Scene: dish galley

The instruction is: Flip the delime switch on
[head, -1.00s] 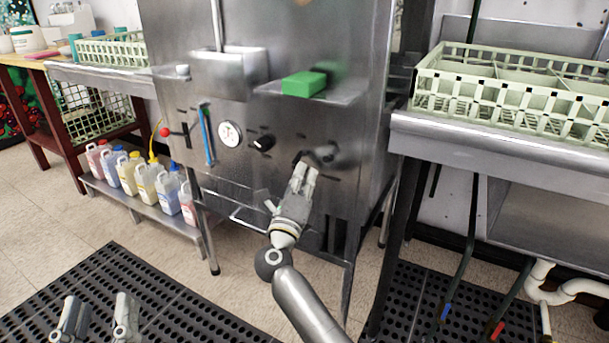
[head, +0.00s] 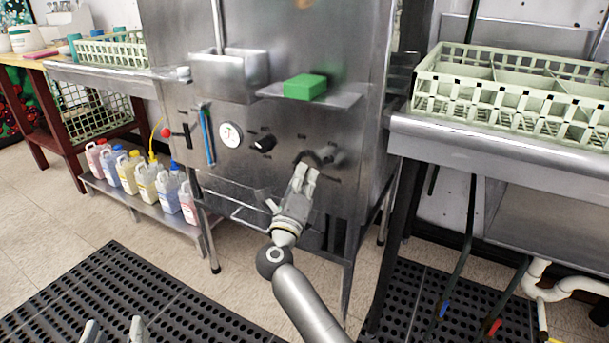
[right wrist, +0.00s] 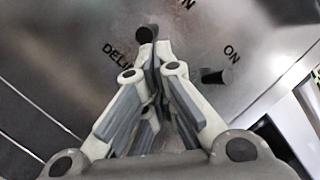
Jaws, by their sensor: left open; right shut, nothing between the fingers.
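The steel machine's front panel (head: 235,180) faces me. In the right wrist view, a black round-ended control (right wrist: 147,34) stands just beyond my right fingertips, beside lettering that starts "DELI". A second dark stub (right wrist: 217,76) sits to the right, below an "ON" mark. I cannot tell which is the delime switch or its position. My right gripper (right wrist: 155,50) is shut and empty, its tips close to the panel; contact is unclear. In the head view my right gripper (head: 304,172) hides part of the controls. My left gripper (head: 113,332) is open at the bottom edge.
A shelf with a green block (head: 305,86) juts out above my right gripper. A black knob (head: 264,143), a round gauge (head: 230,135) and a blue strip (head: 207,135) lie to the left. A rack (head: 515,95) stands on the right counter. Several bottles (head: 145,182) stand low left.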

